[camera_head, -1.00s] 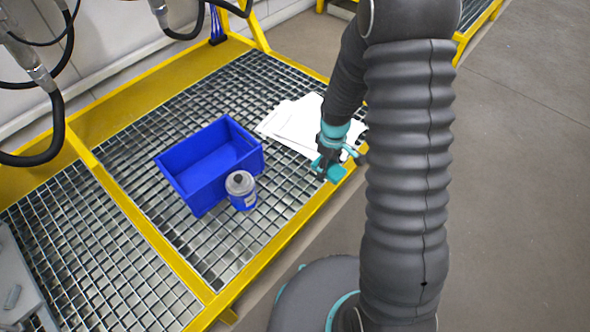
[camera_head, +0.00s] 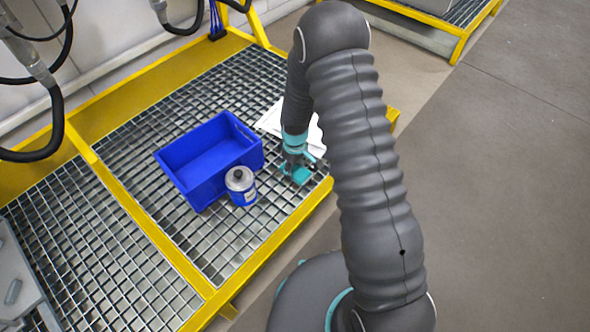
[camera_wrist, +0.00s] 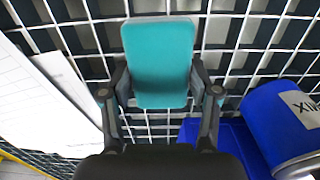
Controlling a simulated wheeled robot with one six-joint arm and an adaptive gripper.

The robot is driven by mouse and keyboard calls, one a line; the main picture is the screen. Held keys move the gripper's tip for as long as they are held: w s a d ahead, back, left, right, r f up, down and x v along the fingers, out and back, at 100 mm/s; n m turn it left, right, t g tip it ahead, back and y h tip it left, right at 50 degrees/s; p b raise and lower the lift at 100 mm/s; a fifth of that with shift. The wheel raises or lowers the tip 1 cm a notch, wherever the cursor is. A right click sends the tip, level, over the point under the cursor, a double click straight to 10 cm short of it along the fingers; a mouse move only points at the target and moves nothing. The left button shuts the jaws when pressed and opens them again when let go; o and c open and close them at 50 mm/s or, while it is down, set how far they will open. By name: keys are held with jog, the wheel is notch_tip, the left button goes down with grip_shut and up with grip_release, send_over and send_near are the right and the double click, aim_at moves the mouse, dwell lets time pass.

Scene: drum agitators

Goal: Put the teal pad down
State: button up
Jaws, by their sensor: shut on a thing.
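The teal pad (camera_wrist: 160,58) is a flat rounded rectangle held between the two fingers of my gripper (camera_wrist: 162,90) in the wrist view. In the head view the pad (camera_head: 301,174) shows small and teal at the end of my gripper (camera_head: 296,165). The gripper is shut on it. Below it is the metal grating (camera_head: 260,215), to the right of the blue and grey can and in front of the white sheets. I cannot tell whether the pad touches the grating.
A blue open crate (camera_head: 188,182) stands left of the pad, empty as far as I see. The blue can with a grey top (camera_head: 241,186) stands at its near right corner. White sheets (camera_head: 271,119) lie behind my gripper. A yellow frame edge (camera_head: 262,262) bounds the grating.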

aim_at(295, 169)
jog(key=shift+f, duration=0.45)
jog(key=shift+f, duration=0.15)
jog(key=o, duration=1.1)
notch_tip(295, 169, up, 13)
jog(key=shift+f, duration=0.2)
